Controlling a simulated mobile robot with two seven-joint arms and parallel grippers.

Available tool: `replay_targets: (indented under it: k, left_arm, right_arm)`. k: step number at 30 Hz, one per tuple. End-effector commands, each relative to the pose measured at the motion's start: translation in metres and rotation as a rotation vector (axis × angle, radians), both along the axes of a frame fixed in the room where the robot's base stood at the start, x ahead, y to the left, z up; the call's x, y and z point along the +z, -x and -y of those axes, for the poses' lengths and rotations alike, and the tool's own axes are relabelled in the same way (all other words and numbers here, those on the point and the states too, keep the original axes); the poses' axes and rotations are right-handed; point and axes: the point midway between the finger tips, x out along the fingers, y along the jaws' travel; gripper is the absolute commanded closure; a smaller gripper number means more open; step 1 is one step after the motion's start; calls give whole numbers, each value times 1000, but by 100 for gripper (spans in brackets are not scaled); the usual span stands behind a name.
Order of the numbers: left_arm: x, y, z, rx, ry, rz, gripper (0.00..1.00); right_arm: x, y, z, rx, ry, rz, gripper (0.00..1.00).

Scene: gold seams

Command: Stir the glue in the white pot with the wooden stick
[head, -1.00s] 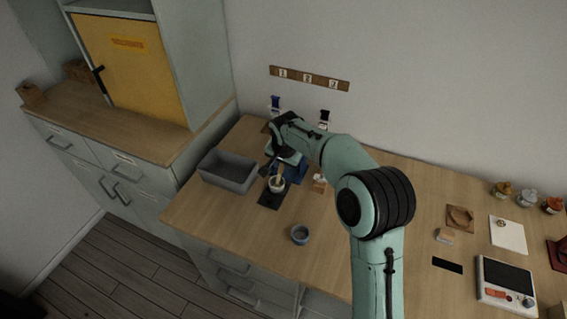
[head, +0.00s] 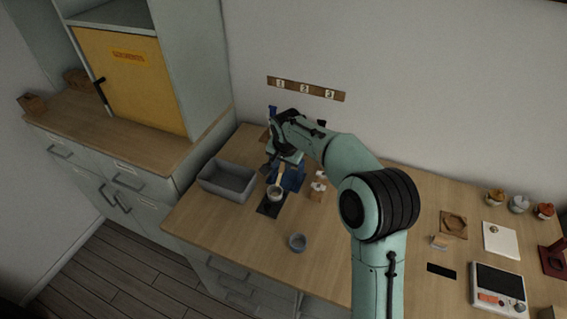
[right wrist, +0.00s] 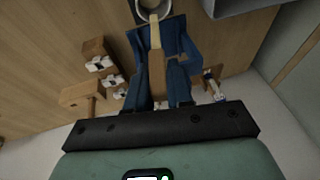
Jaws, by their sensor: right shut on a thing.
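The white pot (head: 275,195) stands upright on a black mat (head: 268,210) near the left part of the bench. The wooden stick (head: 281,176) stands slightly tilted, with its lower end at the pot's mouth; I cannot tell how deep it reaches. My right gripper (head: 283,166) is above and behind the pot, shut on the stick. In the right wrist view the stick (right wrist: 155,42) runs between the blue fingers to the pot (right wrist: 153,9), which the top edge cuts off. The glue cannot be made out. My left gripper is out of view.
A grey bin (head: 227,181) stands left of the pot. A scale (head: 498,287) and several small jars are far right. The middle front of the bench is clear.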

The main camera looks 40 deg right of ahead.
Motion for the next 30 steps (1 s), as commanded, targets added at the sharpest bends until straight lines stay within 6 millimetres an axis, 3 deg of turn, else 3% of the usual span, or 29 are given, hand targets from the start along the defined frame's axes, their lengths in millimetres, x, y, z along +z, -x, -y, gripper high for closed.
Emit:
replay_targets:
  k: [8,22,30]
  left_arm:
    - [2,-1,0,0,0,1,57]
    - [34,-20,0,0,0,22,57]
    - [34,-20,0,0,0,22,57]
  right_arm:
    - [3,0,0,0,0,0,100]
    - [48,-1,0,0,0,1,100]
    - [49,0,0,1,0,-2,100]
